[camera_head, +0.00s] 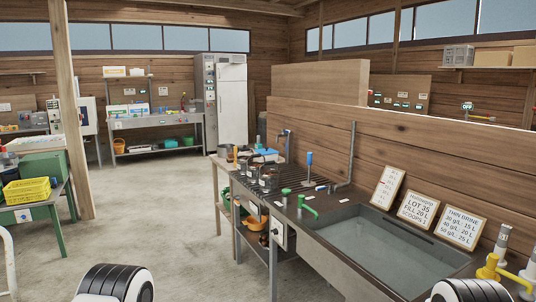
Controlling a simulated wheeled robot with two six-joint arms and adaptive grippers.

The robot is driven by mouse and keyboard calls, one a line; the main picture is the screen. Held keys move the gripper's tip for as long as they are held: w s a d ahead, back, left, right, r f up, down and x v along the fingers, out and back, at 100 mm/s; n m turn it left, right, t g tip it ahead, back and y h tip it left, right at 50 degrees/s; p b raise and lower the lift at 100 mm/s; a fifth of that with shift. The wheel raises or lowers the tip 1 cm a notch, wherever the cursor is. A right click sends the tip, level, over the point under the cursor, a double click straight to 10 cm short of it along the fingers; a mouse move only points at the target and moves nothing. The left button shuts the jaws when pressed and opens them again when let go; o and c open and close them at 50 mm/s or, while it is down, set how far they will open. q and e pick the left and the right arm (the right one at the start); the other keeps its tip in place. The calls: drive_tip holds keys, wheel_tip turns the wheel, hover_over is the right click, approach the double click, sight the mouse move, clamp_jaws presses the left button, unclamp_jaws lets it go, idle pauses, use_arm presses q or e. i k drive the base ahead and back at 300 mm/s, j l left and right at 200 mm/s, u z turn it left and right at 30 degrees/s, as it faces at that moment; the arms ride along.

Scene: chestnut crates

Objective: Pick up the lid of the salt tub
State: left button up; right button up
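I cannot make out a salt tub or its lid for certain. Small containers stand at the far end of the wet bench: dark jar-like pots (268,177) and a blue-topped item (266,154), too small to tell apart. Only white-and-black rounded parts of my arms show at the bottom edge, one left of the middle and one at the right. Neither gripper is in the picture, so their fingers are hidden from me.
Signs (418,209) lean on the wooden wall behind. A yellow crate (28,190) sits on a table at left. The concrete floor (150,235) between is clear.

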sight(267, 150)
drive_tip(key=i+j+u, duration=0.25)
drive_tip(key=i, duration=0.15)
drive_tip(key=i+j+u, duration=0.4)
drive_tip(key=i, duration=1.05)
drive_tip(key=i+l+u, duration=0.15)
drive_tip(key=i+u, duration=0.3)
drive_tip(key=i, duration=1)
drive_tip(key=i+z, duration=0.4)
drive_tip(key=i+j+z, duration=0.2)
drive_tip(key=i+z, duration=0.2)
drive_tip(key=i+j+z, duration=0.65)
drive_tip(key=z, duration=0.15)
drive_tip(key=i+j+z, duration=0.25)
drive_tip(key=j+z, duration=0.15)
